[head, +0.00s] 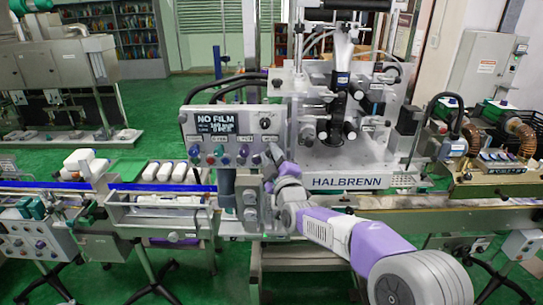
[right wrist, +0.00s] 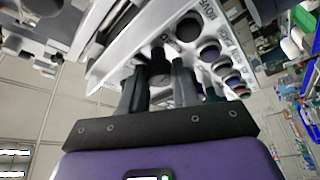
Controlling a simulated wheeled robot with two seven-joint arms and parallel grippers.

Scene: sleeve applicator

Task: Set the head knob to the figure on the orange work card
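The control panel (head: 232,135) stands in the middle of the head view, with a lit display (head: 225,122) reading NO FILM above smaller text. A row of knobs and buttons runs under the display. My right gripper (head: 268,160) is at the panel's lower right end. In the right wrist view its two dark fingers (right wrist: 158,75) stand on either side of a dark knob (right wrist: 160,58). The gap is narrow, and I cannot tell whether they touch it. The knob's label is mostly covered, and its setting is not readable. I see no orange work card. My left gripper is out of view.
Another dark round knob (right wrist: 188,32) and several coloured buttons (right wrist: 215,60) sit close beside the fingers. The HALBRENN machine head (head: 345,135) stands right of the panel. A conveyor with white packs (head: 165,172) runs to the left.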

